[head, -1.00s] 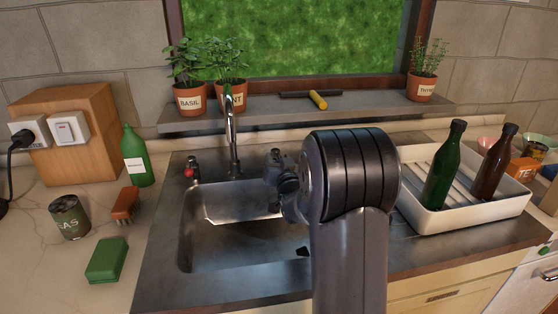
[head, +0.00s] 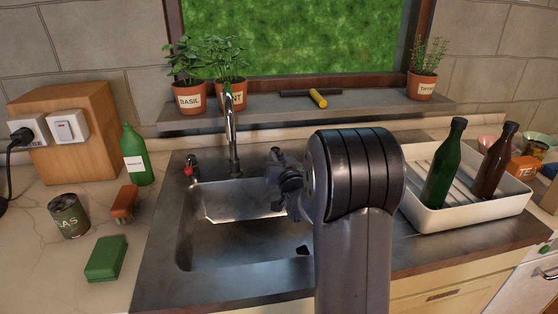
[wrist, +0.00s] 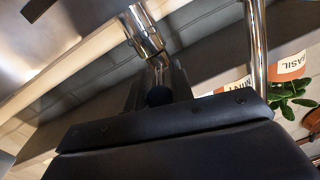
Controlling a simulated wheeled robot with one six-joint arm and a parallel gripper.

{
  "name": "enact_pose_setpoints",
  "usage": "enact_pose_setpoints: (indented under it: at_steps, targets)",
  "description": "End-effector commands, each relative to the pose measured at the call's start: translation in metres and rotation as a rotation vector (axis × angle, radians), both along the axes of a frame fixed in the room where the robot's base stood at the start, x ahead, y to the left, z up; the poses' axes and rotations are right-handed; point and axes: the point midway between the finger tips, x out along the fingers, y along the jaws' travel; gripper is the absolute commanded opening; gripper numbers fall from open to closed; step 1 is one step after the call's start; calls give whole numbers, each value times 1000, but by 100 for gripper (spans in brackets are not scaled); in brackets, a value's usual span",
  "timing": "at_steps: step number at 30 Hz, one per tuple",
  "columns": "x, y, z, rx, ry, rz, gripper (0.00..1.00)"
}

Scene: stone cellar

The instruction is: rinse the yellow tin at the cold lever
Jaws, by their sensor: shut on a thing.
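In the wrist view my gripper (wrist: 158,90) is shut on a chrome lever (wrist: 158,66) with a dark round knob, seemingly the cold lever; its colour mark is not clear. The lever joins a chrome fitting (wrist: 143,32). In the head view my wrist (head: 285,185) is over the right part of the sink (head: 215,245), and my arm hides the fingertips and this lever. The chrome tap (head: 232,135) stands behind the sink, with a red-knobbed lever (head: 189,170) at its left. I cannot tell whether water runs.
A white rack (head: 465,215) with a green bottle (head: 444,170) and a brown bottle (head: 492,165) stands right of my arm. A green tin (head: 68,216), brush (head: 124,202), sponge (head: 106,259) and detergent bottle (head: 137,160) stand on the left counter. Potted herbs line the sill (head: 270,115).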

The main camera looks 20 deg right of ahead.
Motion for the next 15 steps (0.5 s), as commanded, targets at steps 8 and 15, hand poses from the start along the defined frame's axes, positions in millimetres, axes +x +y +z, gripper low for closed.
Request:
enact_pose_setpoints:
  at_steps: [8, 15]
  targets:
    - [0, -7, 2, -4, -4, 95, 0]
    - [0, -8, 2, -1, -2, 145, 0]
